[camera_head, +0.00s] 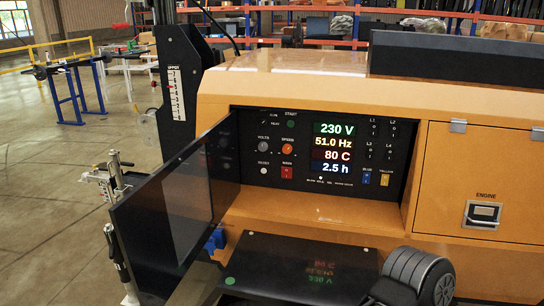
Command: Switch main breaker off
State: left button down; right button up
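The orange light tower housing has a recessed black control panel (262,150). A red switch (287,172), whose small label appears to read MAIN, sits low on the panel left of the display; I cannot tell its position. The lit display (333,147) shows 230 V, 51.0 Hz, 80 C and 2.5 h. Around the switch are an orange-red knob (288,148), a grey knob (263,143) and a white round button (263,170). Neither of my grippers can be made out in this view.
The dark panel door (180,205) stands open toward me on the left of the recess. A closed orange engine door (480,185) with a latch is at the right. A black flat surface (300,262) and a ribbed dark cylinder (418,272) fill the lower foreground. Blue and yellow sockets sit right of the display.

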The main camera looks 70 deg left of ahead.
aim_at(287, 172)
jog(key=u, duration=2.35)
